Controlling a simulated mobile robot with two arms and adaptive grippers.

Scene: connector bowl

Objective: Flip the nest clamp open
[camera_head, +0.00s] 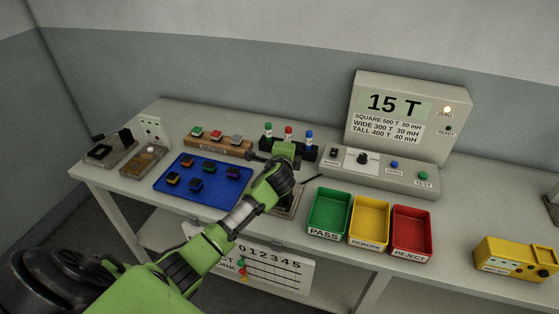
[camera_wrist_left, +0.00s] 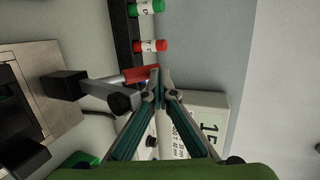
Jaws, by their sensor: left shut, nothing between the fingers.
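The nest clamp (camera_wrist_left: 122,98) shows in the left wrist view as a grey lever with dark blocks and a red grip (camera_wrist_left: 140,74). It stands at the edge of the nest's metal plate (camera_wrist_left: 62,75). My left gripper (camera_wrist_left: 160,73) is shut and empty, its fingertips close beside the red grip; I cannot tell whether they touch. In the head view my left arm covers most of the clamp, and only part of the nest plate (camera_head: 287,203) shows. My right gripper is in neither view.
Green, yellow and red bins (camera_head: 370,221) stand right of the nest. A blue tray (camera_head: 215,204) with several connectors lies to its left. Several capped cylinders (camera_head: 288,134) stand in a black rack behind. The 15 T control box (camera_head: 382,172) is back right.

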